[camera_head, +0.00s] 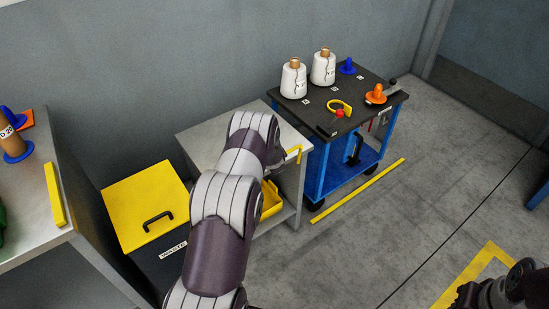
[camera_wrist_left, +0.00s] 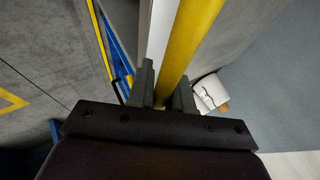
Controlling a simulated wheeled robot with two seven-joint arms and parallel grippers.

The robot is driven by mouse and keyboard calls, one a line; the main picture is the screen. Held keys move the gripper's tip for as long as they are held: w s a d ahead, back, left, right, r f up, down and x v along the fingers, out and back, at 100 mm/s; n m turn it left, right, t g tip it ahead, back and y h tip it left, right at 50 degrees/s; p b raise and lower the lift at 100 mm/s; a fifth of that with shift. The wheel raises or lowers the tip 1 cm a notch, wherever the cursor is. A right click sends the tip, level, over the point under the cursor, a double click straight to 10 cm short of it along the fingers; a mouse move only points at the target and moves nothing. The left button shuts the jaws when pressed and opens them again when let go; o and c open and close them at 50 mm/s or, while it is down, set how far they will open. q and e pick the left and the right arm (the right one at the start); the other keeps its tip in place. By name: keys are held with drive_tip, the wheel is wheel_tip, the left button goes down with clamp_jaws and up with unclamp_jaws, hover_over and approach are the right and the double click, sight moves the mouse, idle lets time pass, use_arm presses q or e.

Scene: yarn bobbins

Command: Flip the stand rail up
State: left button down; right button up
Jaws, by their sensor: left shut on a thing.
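The stand rail (camera_wrist_left: 190,35) is a long yellow bar with a pale strip along one side in the left wrist view. My left gripper (camera_wrist_left: 162,84) is shut on it, one dark finger on each side. In the head view only a short yellow end of the rail (camera_head: 293,153) shows at the right edge of the grey stand (camera_head: 200,137). My left arm hides the rest of the rail and the gripper there. The rail's tilt is hard to tell. Part of my right arm shows at the lower right, its gripper out of sight.
A blue cart (camera_head: 345,180) with a dark top stands right of the grey stand, carrying two white yarn bobbins (camera_head: 293,80) and small coloured parts. A yellow-lidded waste bin (camera_head: 135,205) stands left of the stand. Another bench (camera_head: 30,225) is at far left.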

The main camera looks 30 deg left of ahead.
use_arm(q)
drive_tip(key=shift+w+a+f, duration=0.1)
drive_tip(key=shift+a, duration=0.2)
idle(0.4)
drive_tip(key=c, duration=1.1)
unclamp_jaws()
drive_tip(key=shift+c, duration=0.2)
drive_tip(key=p+v, duration=0.1)
drive_tip(key=v, duration=1.1)
drive_tip(key=shift+d, duration=0.15)
